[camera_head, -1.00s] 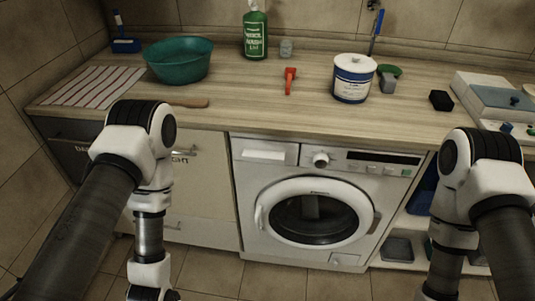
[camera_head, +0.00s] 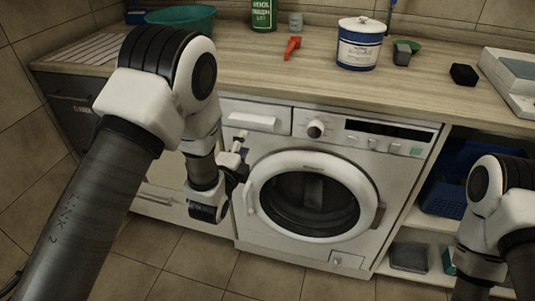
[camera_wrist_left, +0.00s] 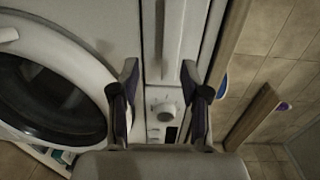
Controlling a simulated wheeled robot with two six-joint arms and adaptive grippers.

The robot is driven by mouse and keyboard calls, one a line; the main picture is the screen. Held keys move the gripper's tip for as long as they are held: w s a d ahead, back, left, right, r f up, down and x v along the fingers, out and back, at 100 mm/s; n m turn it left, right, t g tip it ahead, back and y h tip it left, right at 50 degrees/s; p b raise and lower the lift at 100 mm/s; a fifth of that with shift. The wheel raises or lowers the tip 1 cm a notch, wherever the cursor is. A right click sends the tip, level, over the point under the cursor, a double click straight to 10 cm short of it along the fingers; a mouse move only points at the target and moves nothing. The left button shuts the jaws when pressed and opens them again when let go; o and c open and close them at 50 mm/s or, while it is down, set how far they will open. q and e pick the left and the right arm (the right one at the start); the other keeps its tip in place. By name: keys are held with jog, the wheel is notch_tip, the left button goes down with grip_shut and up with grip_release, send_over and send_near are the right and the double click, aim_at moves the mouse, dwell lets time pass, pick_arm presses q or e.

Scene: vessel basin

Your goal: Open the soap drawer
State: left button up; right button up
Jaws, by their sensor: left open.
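The soap drawer (camera_head: 254,118) is the white panel at the washing machine's upper left, left of the round knob. It looks shut, flush with the machine front. In the left wrist view the drawer (camera_wrist_left: 180,40) runs upward just beyond the fingertips, with a long raised grip strip. My left gripper (camera_head: 240,148) is just below the drawer, near the door's upper left edge; its fingers are open with nothing between them. In the wrist view the open gripper (camera_wrist_left: 158,75) points at the drawer and knob (camera_wrist_left: 165,111). My right gripper is out of view.
The round door (camera_head: 312,195) of the washing machine is shut, close to my left gripper. The countertop (camera_head: 245,66) overhangs above, with a blue-white tub (camera_head: 358,48) and red tool (camera_head: 292,47). An open shelf with a blue basket (camera_head: 443,198) is at right.

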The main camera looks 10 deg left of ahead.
aim_at(250, 125)
pick_arm(q)
jog(key=shift+t, duration=0.3)
jog(key=w, duration=0.5)
jog(key=w+r, duration=0.1)
jog(key=w, duration=0.2)
jog(key=shift+w+a, duration=0.1)
jog(key=shift+w, duration=0.05)
grip_shut()
